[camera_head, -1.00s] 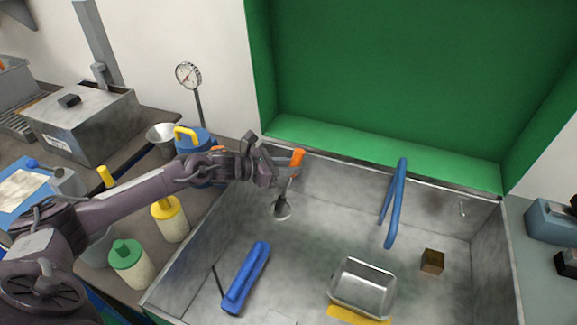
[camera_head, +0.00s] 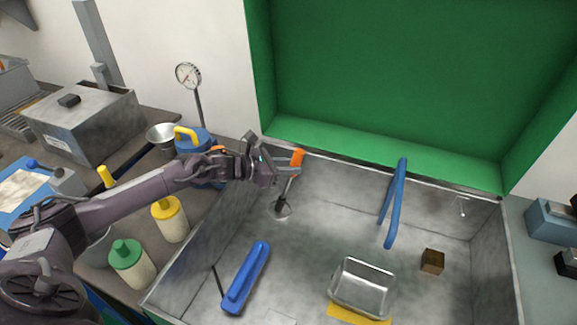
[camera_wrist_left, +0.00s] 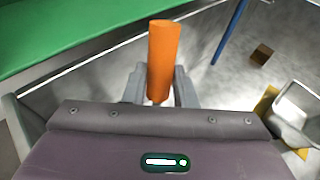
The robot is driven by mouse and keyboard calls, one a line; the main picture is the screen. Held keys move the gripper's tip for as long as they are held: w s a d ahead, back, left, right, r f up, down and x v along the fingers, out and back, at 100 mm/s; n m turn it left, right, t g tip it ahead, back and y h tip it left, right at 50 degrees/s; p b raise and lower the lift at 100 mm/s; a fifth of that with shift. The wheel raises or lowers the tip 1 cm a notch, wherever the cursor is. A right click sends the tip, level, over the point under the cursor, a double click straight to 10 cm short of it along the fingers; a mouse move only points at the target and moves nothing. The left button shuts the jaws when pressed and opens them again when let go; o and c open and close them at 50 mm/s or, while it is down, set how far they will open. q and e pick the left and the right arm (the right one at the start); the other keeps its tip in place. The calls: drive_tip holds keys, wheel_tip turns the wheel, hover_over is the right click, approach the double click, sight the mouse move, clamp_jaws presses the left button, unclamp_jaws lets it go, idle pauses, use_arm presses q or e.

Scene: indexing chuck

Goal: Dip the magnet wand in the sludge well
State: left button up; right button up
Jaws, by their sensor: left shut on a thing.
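My left gripper (camera_head: 284,163) is shut on the orange handle of the magnet wand (camera_head: 297,158), above the back left part of the metal basin. The orange handle (camera_wrist_left: 163,55) also stands between the fingers (camera_wrist_left: 160,86) in the left wrist view. In the head view the wand's thin shaft slants down towards a small round, dark-rimmed shape (camera_head: 281,210) near the basin's left wall. I cannot tell whether this shape is the sludge well or the wand's head, or whether they touch. My right gripper is not in view.
The basin (camera_head: 480,270) also holds a blue-handled brush (camera_head: 246,278), a metal tray (camera_head: 362,287), a small brown box (camera_head: 432,262) and a blue bent pipe (camera_head: 395,203). Bottles with yellow (camera_head: 169,218) and green (camera_head: 129,265) tops stand left of it. The basin's middle floor is clear.

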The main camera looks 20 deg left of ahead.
use_arm(q)
wheel_tip(320, 180, up, 6)
drive_tip(key=p, duration=0.2)
drive_tip(key=shift+f+p, duration=0.1)
drive_tip(key=shift+p, duration=0.3)
wheel_tip(320, 180, up, 14)
drive_tip(key=p, duration=0.5)
idle(0.4)
idle(0.8)
